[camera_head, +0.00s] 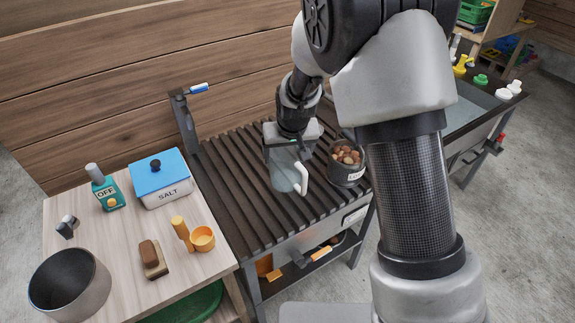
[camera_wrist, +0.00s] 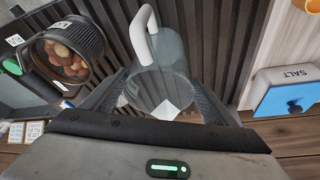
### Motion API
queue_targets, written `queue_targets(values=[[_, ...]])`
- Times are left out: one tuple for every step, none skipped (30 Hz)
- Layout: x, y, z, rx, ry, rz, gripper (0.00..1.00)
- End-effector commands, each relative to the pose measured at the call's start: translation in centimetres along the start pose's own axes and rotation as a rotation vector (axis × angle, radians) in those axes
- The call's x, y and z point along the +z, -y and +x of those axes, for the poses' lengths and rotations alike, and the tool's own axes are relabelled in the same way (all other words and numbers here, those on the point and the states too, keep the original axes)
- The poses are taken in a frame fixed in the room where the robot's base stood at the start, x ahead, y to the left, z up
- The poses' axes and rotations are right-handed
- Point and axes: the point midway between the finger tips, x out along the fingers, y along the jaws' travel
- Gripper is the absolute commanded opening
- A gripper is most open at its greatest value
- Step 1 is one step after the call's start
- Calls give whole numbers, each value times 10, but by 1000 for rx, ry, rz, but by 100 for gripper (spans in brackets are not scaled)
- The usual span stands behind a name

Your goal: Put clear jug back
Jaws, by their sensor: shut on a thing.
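The clear jug (camera_head: 284,176) with a white handle is between the fingers of my gripper (camera_head: 291,148), over the dark slatted table (camera_head: 235,185). My gripper is shut on it. In the wrist view the jug (camera_wrist: 165,70) shows between the two fingers (camera_wrist: 168,98), its white handle pointing away from the palm. I cannot tell whether the base of the jug touches the slats.
A dark pot of chestnuts (camera_head: 346,173) stands close to the right of the jug. On the pale table (camera_head: 120,245) at left are a blue-lidded salt box (camera_head: 161,183), a teal bottle (camera_head: 105,191), a brush (camera_head: 153,260), a yellow scoop (camera_head: 201,239) and a metal pot (camera_head: 92,292).

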Motion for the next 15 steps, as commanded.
queue_targets(values=[[2, 0, 4, 0, 2, 0, 17], [4, 0, 7, 0, 2, 0, 17], [6, 0, 12, 1, 2, 0, 17], [8, -1, 17, 1, 4, 0, 17], [10, -1, 21, 1, 4, 0, 17], [12, -1, 26, 1, 3, 0, 17], [13, -1, 30, 1, 3, 0, 17], [14, -1, 32, 1, 3, 0, 17], [14, -1, 33, 1, 1, 0, 17], [14, -1, 33, 1, 0, 0, 17], [14, -1, 33, 1, -1, 0, 17], [14, -1, 33, 1, -1, 0, 17], [14, -1, 32, 1, -1, 0, 17], [14, -1, 33, 1, -1, 0, 17], [14, -1, 33, 1, -1, 0, 17]])
